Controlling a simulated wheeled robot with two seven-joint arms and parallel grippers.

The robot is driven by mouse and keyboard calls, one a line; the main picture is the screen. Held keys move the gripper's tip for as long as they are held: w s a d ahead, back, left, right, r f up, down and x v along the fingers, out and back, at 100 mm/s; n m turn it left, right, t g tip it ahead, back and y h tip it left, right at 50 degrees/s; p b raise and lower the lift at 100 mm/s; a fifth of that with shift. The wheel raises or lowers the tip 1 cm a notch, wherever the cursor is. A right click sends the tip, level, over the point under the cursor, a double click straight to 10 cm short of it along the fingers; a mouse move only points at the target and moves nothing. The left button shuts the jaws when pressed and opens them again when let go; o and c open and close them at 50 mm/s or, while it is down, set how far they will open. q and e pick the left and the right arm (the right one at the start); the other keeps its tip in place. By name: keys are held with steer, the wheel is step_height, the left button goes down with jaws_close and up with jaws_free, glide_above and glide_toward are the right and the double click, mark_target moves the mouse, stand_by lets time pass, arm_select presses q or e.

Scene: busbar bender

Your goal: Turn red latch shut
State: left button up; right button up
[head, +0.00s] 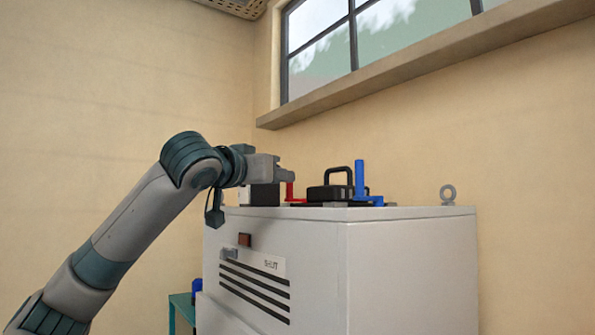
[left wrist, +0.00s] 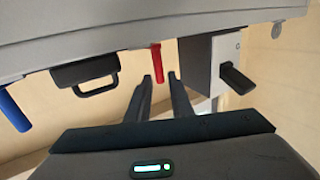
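The red latch (head: 290,193) stands on top of the light grey cabinet, near its left end, with its upright part partly behind my gripper in the head view. It also shows in the left wrist view (left wrist: 157,62) as a red bar. My left gripper (head: 285,174) is at the latch's upper end. In the left wrist view its two dark fingers (left wrist: 160,80) are apart, one on each side of the red bar's end. A gap shows beside the bar, and I cannot tell whether either finger touches it. My right gripper is not in view.
A blue latch (head: 360,180) stands upright to the right, beyond a black handle (head: 338,184). A box with a black lever (left wrist: 235,78) is beside the red latch. A metal ring (head: 448,194) is at the cabinet's (head: 410,265) far right. The wall and window sill are behind.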

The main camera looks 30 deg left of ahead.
arm_select(q)
steer(key=w+p, duration=0.1)
steer(key=w, duration=0.2)
steer(key=w+p, duration=0.2)
steer(key=w, duration=0.1)
steer(key=w+p, duration=0.1)
steer(key=w, duration=0.2)
steer(key=shift+a, duration=0.3)
steer(key=shift+c, duration=0.7)
jaws_close()
